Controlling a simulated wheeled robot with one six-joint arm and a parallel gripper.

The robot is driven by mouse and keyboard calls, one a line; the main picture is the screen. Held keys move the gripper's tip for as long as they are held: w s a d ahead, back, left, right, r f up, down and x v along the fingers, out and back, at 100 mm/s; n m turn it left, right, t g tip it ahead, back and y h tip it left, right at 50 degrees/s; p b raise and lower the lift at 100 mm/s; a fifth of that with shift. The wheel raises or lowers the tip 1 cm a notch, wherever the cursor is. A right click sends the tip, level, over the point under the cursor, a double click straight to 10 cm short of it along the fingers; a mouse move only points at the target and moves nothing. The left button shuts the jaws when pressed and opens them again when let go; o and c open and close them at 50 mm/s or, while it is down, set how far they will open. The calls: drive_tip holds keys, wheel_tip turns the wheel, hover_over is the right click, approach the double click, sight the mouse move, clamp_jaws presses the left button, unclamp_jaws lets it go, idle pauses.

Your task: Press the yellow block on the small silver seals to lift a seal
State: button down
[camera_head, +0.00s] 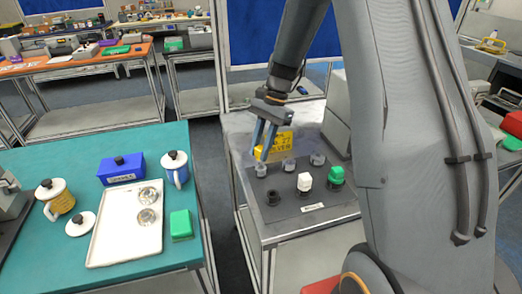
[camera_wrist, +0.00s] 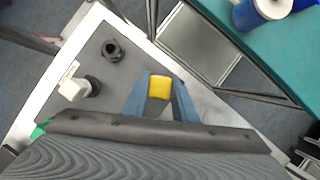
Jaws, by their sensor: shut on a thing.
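My gripper (camera_head: 262,158) reaches down over the grey panel (camera_head: 288,209) on the right-hand table. In the wrist view its blue-grey fingers are shut on the yellow block (camera_wrist: 160,86), one on each side. The head view does not clearly separate this block from the fingers and a yellow box behind them. Two round silver patches, which look like the small silver seals (camera_head: 150,195), lie on the white tray (camera_head: 110,240) on the teal table. They are too small to make out singly. My gripper is well to their right and apart from them.
The panel carries an empty black holder (camera_head: 272,198), a white block (camera_head: 305,181), a green block (camera_head: 336,175) and grey cups (camera_head: 289,164). A yellow box (camera_head: 284,142) stands behind. Mugs, a blue box (camera_head: 121,171) and a green block (camera_head: 181,225) surround the tray. A gap separates the tables.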

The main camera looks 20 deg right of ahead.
sight(259, 149)
drive_tip(key=shift+r+p, duration=1)
drive_tip(key=shift+r, duration=0.55)
drive_tip(key=shift+s+d, duration=0.1)
